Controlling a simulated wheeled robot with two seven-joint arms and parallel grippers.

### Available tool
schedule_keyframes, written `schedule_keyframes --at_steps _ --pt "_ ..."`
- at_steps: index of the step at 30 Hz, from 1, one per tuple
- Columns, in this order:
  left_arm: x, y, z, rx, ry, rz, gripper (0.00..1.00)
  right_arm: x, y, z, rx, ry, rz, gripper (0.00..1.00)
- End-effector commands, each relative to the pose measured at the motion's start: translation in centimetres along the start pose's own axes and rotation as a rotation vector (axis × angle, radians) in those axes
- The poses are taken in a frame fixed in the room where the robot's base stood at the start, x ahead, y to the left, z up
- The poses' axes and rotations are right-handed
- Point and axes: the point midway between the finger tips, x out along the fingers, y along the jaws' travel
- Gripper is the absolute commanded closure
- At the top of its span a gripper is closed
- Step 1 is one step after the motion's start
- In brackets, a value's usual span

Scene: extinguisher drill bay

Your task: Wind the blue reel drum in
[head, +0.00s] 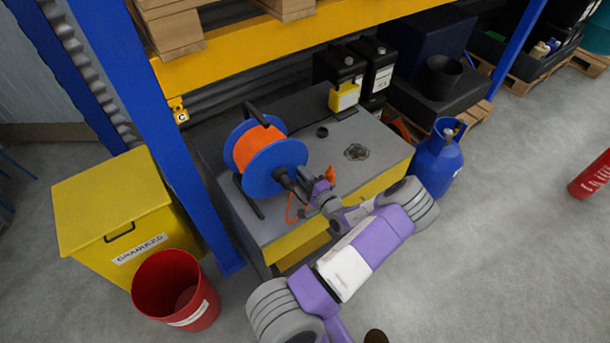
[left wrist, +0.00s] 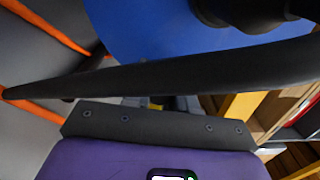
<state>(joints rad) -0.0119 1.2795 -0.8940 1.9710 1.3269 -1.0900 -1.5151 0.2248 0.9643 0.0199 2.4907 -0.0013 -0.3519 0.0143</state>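The reel has a blue drum (head: 276,165) wound with orange cable (head: 254,146) and a black frame with a handle on top (head: 257,116). It stands on a grey-topped bench. A dark crank part (head: 283,178) sticks out from the drum's near face. My left gripper (head: 304,194) is right at this crank side. In the left wrist view the blue drum face (left wrist: 150,30) fills the top, and a black bar (left wrist: 180,75) crosses in front of the purple gripper body. Its fingers are hidden, so I cannot tell whether they hold anything. My right gripper is out of view.
The bench (head: 316,122) also carries black containers, one with a yellow label. A blue gas cylinder (head: 439,157) stands to its right. A yellow bin (head: 118,210) and a red bucket (head: 172,286) are at left. A yellow shelf beam (head: 270,42) hangs above.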

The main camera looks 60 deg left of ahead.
Motion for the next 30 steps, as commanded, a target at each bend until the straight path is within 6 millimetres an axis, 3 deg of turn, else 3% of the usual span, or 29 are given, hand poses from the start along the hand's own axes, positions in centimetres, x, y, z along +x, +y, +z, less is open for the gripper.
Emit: schedule_keyframes --at_steps 1,5,16,24,30 --pt "0.0 0.1 0.0 0.0 0.001 0.002 0.68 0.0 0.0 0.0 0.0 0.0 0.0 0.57" --pt "0.0 0.0 0.0 -0.001 0.001 0.001 0.49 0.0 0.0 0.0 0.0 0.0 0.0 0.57" --pt "-0.8 0.0 -0.1 -0.002 0.001 0.001 0.49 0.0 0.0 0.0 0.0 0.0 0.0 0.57" --pt "-5.2 0.0 -0.1 -0.001 0.004 0.001 0.49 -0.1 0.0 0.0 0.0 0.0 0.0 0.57" --pt "-7.3 0.0 0.0 -0.001 0.001 0.0 0.49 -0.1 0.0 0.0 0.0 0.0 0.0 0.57"
